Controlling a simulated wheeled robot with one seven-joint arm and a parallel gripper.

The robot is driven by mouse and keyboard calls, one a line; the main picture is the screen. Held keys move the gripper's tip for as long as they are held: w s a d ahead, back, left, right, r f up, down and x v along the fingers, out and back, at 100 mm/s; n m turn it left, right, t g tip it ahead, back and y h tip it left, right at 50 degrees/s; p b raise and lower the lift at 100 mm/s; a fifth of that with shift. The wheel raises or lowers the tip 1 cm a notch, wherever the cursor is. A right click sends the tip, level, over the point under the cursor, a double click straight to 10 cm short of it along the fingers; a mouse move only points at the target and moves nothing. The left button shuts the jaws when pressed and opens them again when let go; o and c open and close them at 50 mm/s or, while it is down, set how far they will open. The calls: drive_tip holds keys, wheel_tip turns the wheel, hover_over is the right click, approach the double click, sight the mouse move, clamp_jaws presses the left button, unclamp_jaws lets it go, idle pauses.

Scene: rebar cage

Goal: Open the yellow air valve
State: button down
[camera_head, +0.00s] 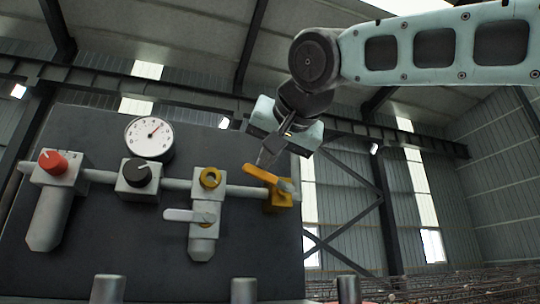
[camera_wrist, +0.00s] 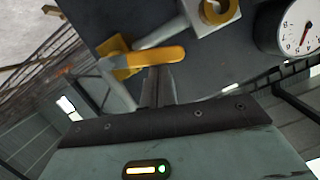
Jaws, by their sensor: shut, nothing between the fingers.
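The yellow air valve (camera_head: 280,200) sits at the right end of the pipe on the dark panel. Its yellow lever (camera_head: 262,174) slants up to the left from the valve body in the head view. In the wrist view the yellow lever (camera_wrist: 155,58) lies across the picture just beyond my fingertips. My gripper (camera_head: 266,160) is shut and empty, pointing down at the lever's free end from above. The fingers also show in the wrist view (camera_wrist: 157,75), close to the lever; I cannot tell whether they touch it.
The dark panel (camera_head: 90,240) also carries a red knob (camera_head: 52,162), a black knob (camera_head: 137,172), a round gauge (camera_head: 149,138), a yellow ring fitting (camera_head: 210,177) and a silver lever (camera_head: 188,215). Metal posts (camera_head: 108,290) stand in front below. Space right of the panel is open.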

drive_tip(key=shift+s+a+f+n+h+b, duration=0.15)
drive_tip(key=shift+a+f+n+h, duration=0.25)
drive_tip(key=shift+n, duration=0.3)
drive_tip(key=shift+a+f+n+h+b, duration=0.15)
drive_tip(key=shift+f+n, duration=0.3)
drive_tip(key=shift+n, duration=0.25)
